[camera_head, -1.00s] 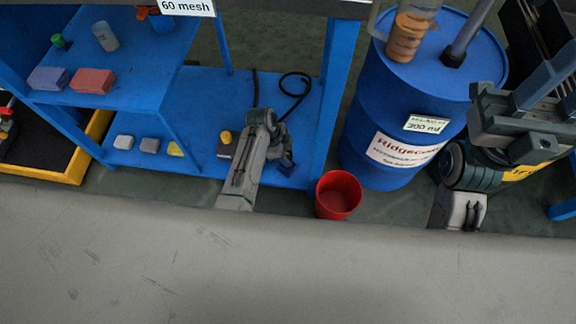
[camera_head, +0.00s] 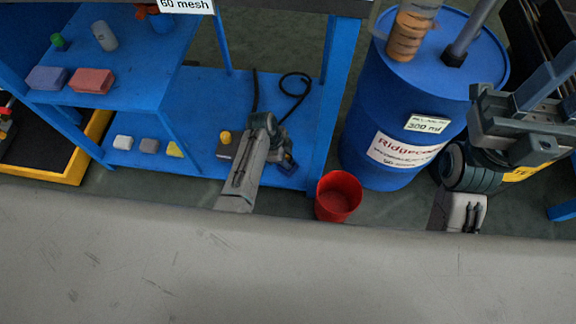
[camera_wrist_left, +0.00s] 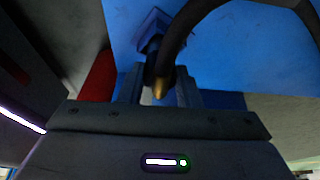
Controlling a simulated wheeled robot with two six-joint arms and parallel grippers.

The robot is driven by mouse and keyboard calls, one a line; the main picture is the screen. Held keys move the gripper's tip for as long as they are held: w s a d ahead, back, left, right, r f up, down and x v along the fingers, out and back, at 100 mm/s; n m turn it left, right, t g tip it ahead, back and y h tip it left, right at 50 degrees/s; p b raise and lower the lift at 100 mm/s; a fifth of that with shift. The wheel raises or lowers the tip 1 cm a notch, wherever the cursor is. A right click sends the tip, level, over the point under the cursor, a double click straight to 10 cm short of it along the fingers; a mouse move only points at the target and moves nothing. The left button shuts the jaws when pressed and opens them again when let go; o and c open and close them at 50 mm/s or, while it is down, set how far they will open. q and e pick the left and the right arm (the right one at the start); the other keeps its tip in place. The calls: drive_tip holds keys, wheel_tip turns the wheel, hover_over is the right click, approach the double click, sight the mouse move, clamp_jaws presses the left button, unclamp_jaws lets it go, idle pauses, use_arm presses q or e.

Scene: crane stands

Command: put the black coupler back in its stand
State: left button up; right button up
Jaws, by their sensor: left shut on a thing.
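In the left wrist view the black coupler (camera_wrist_left: 150,66) with a brass tip sits between the fingers of my left gripper (camera_wrist_left: 160,88), which is shut on it. A black hose curves away from it to the upper right. A blue square stand (camera_wrist_left: 154,24) shows just beyond the coupler; whether they touch I cannot tell. In the head view my left gripper (camera_head: 284,160) is low over the lower blue shelf, and the coupler is too small to make out. My right gripper (camera_head: 525,120) is at the right, before the blue drum; its finger opening is unclear.
The black hose (camera_head: 296,92) loops on the lower blue shelf (camera_head: 205,95). A red cup (camera_head: 338,195) stands at the shelf's right front, beside the blue drum (camera_head: 385,120). Several small blocks and a yellow-topped item (camera_head: 225,137) lie left of my left arm.

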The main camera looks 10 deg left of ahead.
use_arm(q)
drive_tip(key=shift+f, duration=0.4)
drive_tip(key=o, duration=1.2)
drive_tip(key=p+v, duration=0.5)
drive_tip(key=shift+p, duration=0.35)
